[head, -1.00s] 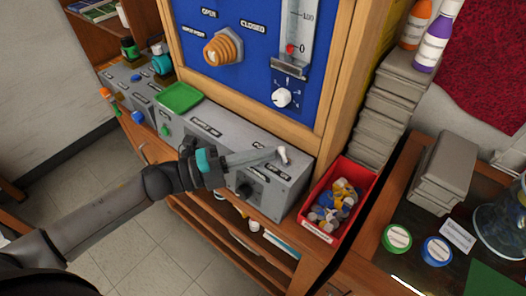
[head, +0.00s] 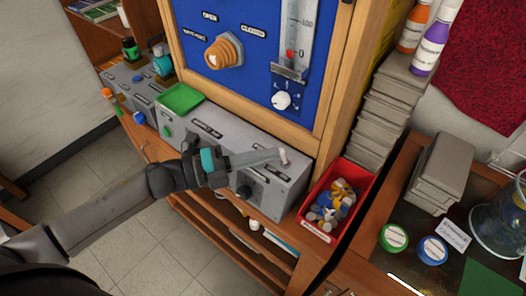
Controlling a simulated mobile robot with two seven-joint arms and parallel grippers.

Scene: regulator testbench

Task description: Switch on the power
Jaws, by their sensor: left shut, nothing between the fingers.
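A grey control box (head: 214,122) stands on the wooden bench below the blue panel. A small pale toggle switch (head: 285,157) stands up from its top near the right end. A black knob (head: 245,191) is on the box's front face. My left gripper (head: 276,155) reaches in from the left over the box, its fingers shut and empty. Its fingertips are right beside the toggle; I cannot tell whether they touch it. The labels are too blurred to read. My right gripper is not in view.
A red bin (head: 312,229) of small coloured parts stands just right of the box. A green tray (head: 180,98) lies at the box's left part. The blue panel (head: 190,15) with an orange knob (head: 223,51) rises behind. Grey stacked boxes (head: 375,125) stand at right.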

